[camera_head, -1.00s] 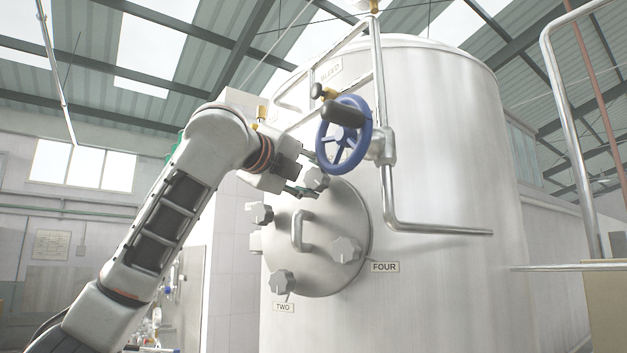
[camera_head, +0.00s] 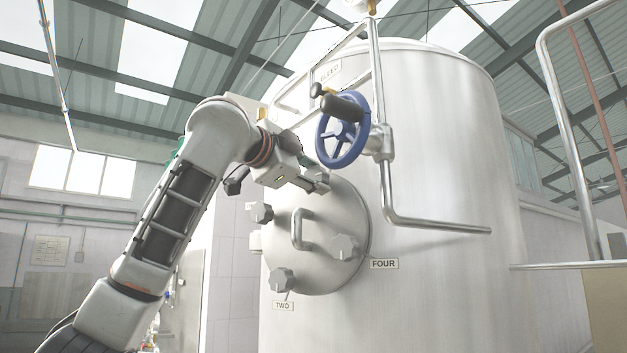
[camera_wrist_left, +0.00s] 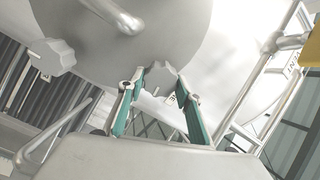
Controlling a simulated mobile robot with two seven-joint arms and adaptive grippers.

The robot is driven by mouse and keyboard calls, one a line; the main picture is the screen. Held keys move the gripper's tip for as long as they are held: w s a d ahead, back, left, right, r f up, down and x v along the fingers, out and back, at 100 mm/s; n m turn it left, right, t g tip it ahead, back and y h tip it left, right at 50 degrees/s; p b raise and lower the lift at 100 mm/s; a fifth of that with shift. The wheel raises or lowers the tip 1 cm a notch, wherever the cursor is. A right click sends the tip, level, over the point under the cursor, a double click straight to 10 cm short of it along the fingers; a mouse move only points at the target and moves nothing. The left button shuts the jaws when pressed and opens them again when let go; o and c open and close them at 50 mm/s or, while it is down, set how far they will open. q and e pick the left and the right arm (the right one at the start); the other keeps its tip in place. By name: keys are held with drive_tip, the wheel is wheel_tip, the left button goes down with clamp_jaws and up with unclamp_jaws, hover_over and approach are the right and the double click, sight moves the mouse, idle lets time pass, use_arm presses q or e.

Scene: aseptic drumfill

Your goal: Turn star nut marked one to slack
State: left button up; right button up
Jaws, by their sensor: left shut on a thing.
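My left gripper (camera_head: 320,181) is at the upper edge of the round hatch (camera_head: 322,222) on the steel tank. It is shut on the upper star nut, which its fingers mostly hide in the head view. In the left wrist view, this grey lobed nut (camera_wrist_left: 160,74) sits between the two green-padded fingers (camera_wrist_left: 160,94). A small label (camera_wrist_left: 172,98) shows partly behind it, unreadable. Other star nuts are at the hatch's left (camera_head: 261,212), at the bottom (camera_head: 282,280) above a TWO plate (camera_head: 283,307), and at the right (camera_head: 345,247) near a FOUR plate (camera_head: 384,264). My right gripper is not in view.
A blue handwheel (camera_head: 340,143) with a dark handle is close above my left gripper. A bar handle (camera_head: 298,230) stands out from the hatch. A steel pipe (camera_head: 388,190) runs down the tank to the right. Open air lies left of the hatch.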

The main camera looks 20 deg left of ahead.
use_arm(q)
drive_tip(key=shift+n, duration=1)
drive_tip(key=shift+n+b, duration=0.4)
drive_tip(key=shift+n, duration=0.1)
drive_tip(key=n+b, duration=0.1)
drive_tip(key=n, duration=0.4)
drive_tip(key=shift+w+b, duration=0.1)
drive_tip(key=shift+b, duration=0.3)
drive_tip(key=n+b, duration=0.1)
drive_tip(key=n, duration=0.2)
drive_tip(key=shift+n, duration=0.4)
drive_tip(key=n+b, duration=0.1)
drive_tip(key=n, duration=0.1)
drive_tip(key=shift+a+n, duration=0.1)
drive_tip(key=shift+n, duration=1)
